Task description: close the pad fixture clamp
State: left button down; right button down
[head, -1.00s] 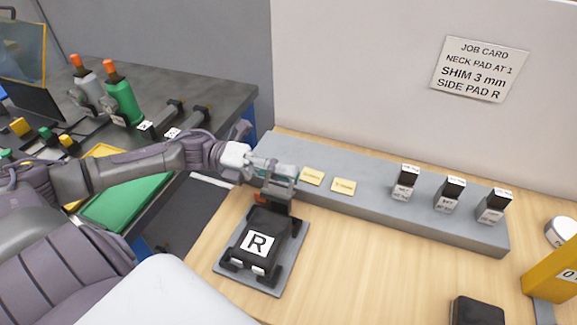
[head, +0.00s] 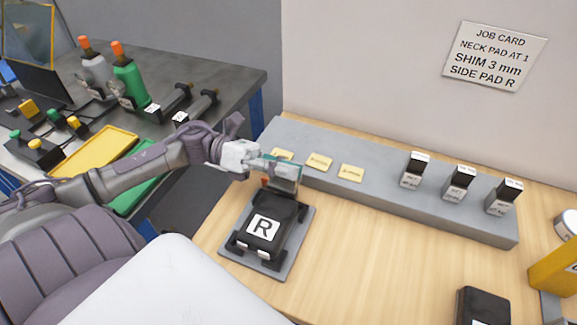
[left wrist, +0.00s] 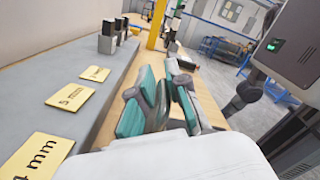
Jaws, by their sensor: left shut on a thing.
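The pad fixture (head: 295,235) is a grey plate on the wooden bench. It holds a black pad (head: 263,228) with a white "R" label. The clamp, with a small orange part (head: 264,182), is at the fixture's far end, mostly hidden by my gripper. My left gripper (head: 284,174) is over that end, its fingers shut on what looks like the clamp handle. The left wrist view shows its teal fingers (left wrist: 165,95) close together; what they hold is not clear there. My right gripper is not in view.
A grey ledge (head: 385,200) behind the fixture carries yellow shim cards (head: 319,162) and several black blocks (head: 459,184). A black box (head: 483,307) and a yellow stand (head: 560,265) are at right. The bench right of the fixture is clear.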

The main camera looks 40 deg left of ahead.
pick_arm(q)
jog(key=shift+s+d+f, duration=0.15)
jog(key=shift+s+f, duration=0.15)
jog(key=shift+f, duration=0.15)
jog(key=c, duration=1.2)
grip_release()
jog(key=shift+c, duration=0.2)
jog(key=shift+s+r, duration=0.1)
jog(key=shift+r, duration=0.05)
jog(key=shift+r, duration=0.1)
jog(key=v, duration=1.2)
